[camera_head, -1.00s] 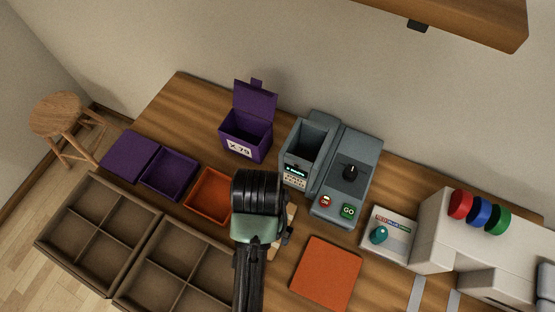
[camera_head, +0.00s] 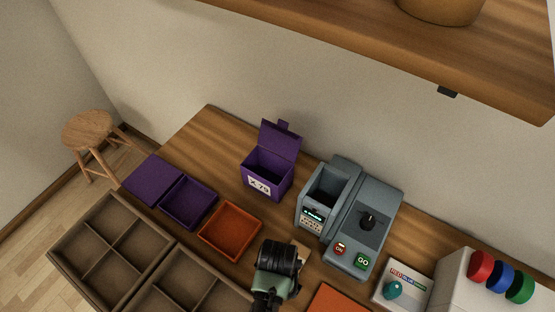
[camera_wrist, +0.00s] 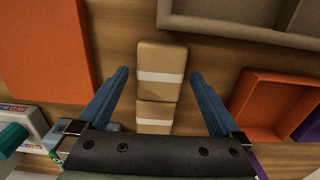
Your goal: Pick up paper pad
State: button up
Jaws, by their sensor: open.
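Two tan blocks with white bands, which look like paper pads, lie end to end on the wooden table in the wrist view: one pad (camera_wrist: 161,72) is larger in the picture, the other pad (camera_wrist: 155,117) is closer to my gripper's base. My gripper (camera_wrist: 159,76) is open, with its two blue fingers on either side of the pads and a gap on each side. It holds nothing. In the head view, my gripper (camera_head: 275,285) hides most of the pads; a tan edge (camera_head: 302,257) shows beside it.
An orange tray (camera_head: 230,232) and divided wooden crates (camera_head: 112,240) lie left of my gripper. A grey machine (camera_head: 350,215) with ON and GO buttons stands right, behind an orange square (camera_head: 335,300). A purple box (camera_head: 268,175) stands behind. A shelf (camera_head: 400,45) hangs above.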

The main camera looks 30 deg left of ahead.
jog(key=shift+f, duration=0.3)
jog(key=c, duration=1.2)
